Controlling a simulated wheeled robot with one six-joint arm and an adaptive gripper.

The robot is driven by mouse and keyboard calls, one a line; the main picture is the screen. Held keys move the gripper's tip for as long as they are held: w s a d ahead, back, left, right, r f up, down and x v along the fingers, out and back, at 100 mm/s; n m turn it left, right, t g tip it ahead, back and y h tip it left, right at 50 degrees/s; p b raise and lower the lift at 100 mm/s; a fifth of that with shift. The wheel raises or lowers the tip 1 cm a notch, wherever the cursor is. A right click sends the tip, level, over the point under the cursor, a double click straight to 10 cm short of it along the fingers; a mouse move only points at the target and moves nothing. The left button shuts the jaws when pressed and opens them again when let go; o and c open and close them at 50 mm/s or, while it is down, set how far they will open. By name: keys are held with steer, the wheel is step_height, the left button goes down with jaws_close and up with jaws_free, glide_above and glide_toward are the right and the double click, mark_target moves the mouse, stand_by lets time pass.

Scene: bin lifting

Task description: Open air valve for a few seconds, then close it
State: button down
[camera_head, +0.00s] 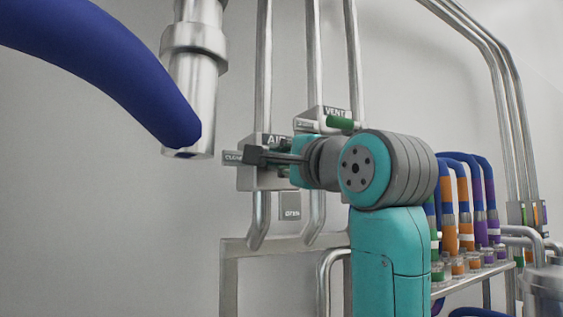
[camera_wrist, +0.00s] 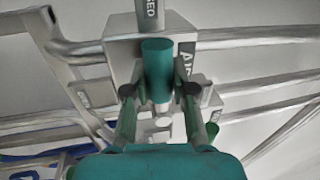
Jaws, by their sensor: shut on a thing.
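The air valve is a grey box (camera_head: 247,178) marked AIR on the wall pipes, in the middle of the head view. Its green handle (camera_wrist: 157,62) lies between my fingers in the wrist view and points towards the plate ending in "SED" (camera_wrist: 149,10). The OPEN plate (camera_head: 290,212) is below the box in the head view. My gripper (camera_wrist: 160,91) is shut on the green handle. In the head view my gripper (camera_head: 262,157) reaches in from the right and hides most of the handle.
A VENT valve with a green handle (camera_head: 341,122) sits just above and right of my wrist. A thick blue hose (camera_head: 100,75) hangs at upper left by a steel pipe (camera_head: 192,85). Coloured hoses (camera_head: 465,205) stand on a rack at right.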

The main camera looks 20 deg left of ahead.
steer(key=shift+r, duration=0.1)
stand_by(0.4)
steer(key=c, duration=0.9)
jaws_free()
steer(key=shift+c, duration=0.2)
steer(key=v, duration=1.2)
